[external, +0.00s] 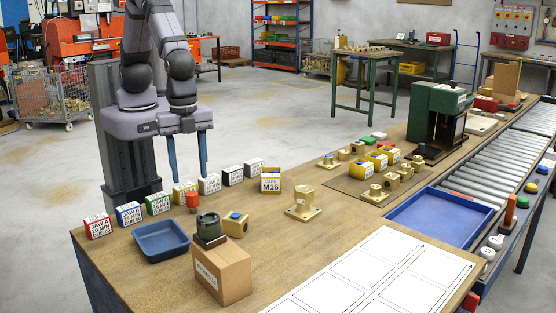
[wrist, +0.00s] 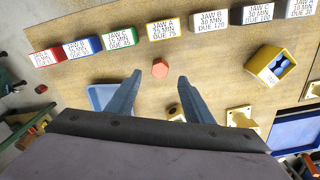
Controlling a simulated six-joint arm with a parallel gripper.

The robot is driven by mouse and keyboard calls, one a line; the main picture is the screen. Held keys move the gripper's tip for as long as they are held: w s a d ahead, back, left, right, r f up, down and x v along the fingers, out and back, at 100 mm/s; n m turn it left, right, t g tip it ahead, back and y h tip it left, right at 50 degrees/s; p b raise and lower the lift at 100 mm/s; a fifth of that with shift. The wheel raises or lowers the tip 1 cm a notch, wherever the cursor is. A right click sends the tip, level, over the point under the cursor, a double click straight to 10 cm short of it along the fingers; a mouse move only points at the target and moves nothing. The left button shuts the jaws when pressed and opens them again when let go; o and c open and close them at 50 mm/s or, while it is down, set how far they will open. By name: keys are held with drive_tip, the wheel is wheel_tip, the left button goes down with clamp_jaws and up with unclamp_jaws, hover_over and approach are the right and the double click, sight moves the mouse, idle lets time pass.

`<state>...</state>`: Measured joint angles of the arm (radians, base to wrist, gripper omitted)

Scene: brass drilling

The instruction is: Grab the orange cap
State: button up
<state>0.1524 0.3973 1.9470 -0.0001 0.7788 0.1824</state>
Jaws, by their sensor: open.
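The orange cap (external: 193,201) stands on the wooden bench, in front of the row of labelled boxes. In the wrist view the orange cap (wrist: 160,69) is a small six-sided shape, just beyond and between my fingertips. My gripper (external: 189,176) is open and empty, with its two blue fingers pointing down above the bench near the cap. In the wrist view my gripper (wrist: 160,76) has its fingers apart on either side of the line to the cap. No contact with the cap shows.
A row of labelled boxes, including a yellow one (wrist: 167,31), stands behind the cap.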

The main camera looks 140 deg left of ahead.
sight(191, 192)
drive_tip(key=shift+s+f+m, duration=0.1)
drive_tip(key=shift+s+m, duration=0.2)
drive_tip(key=shift+m, duration=0.1)
drive_tip(key=shift+f, duration=0.3)
drive_tip(key=shift+a+f+p, duration=0.1)
drive_tip(key=shift+f+p, duration=1.6)
drive_tip(key=shift+f, duration=1.7)
drive_tip(key=c, duration=1.1)
drive_tip(key=shift+c, duration=0.2)
